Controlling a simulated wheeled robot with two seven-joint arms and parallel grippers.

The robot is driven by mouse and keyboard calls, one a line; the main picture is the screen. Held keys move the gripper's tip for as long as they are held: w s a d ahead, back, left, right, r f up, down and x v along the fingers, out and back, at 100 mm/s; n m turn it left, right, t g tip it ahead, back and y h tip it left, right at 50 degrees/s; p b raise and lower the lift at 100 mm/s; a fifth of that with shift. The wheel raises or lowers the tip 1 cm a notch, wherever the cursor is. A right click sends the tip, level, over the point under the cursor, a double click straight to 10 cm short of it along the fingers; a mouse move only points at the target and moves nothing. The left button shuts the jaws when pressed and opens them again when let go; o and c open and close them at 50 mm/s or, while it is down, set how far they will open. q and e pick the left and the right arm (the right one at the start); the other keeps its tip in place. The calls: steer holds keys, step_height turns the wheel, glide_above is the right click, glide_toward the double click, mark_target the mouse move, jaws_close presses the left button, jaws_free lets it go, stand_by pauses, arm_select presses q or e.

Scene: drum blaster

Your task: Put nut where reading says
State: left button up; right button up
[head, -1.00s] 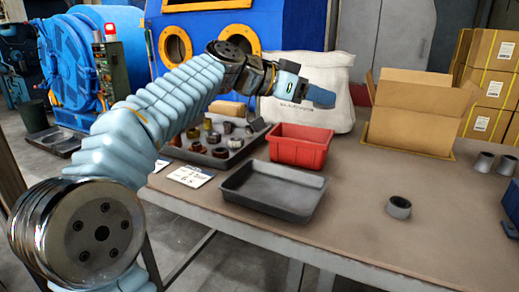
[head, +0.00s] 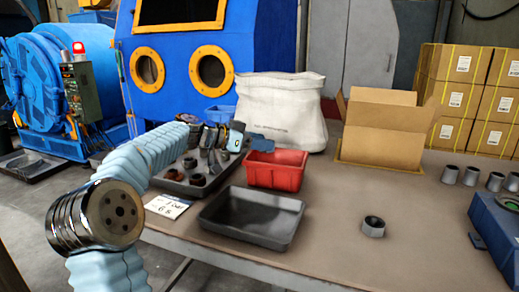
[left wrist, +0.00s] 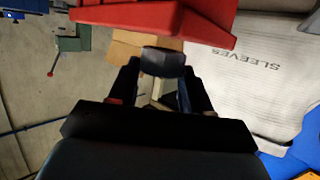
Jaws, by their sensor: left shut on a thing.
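My left gripper (head: 261,143) is above the table, just over the back left of the red bin (head: 276,172). In the left wrist view its two fingers are closed around a dark, faceted nut (left wrist: 163,62); the red bin (left wrist: 165,15) shows beyond it. In the head view I cannot make out the held nut clearly. A grey nut (head: 373,228) stands alone on the right of the table. A white card (head: 167,206) with handwriting lies at the front left; I cannot read it surely. My right gripper is not in view.
A black tray (head: 254,212) stands empty in front of the red bin. A dark tray (head: 182,187) with several parts lies behind my arm. A white sack (head: 285,113), an open carton (head: 378,135), several grey cylinders (head: 471,176) and a blue device (head: 498,232) stand around.

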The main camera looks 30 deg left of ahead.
arm_select(q)
step_height(320, 180, down, 3)
steer(key=shift+r, duration=0.15)
steer(key=shift+s+f+b, duration=0.1)
steer(key=shift+f+b, duration=0.6)
steer(key=shift+b, duration=0.35)
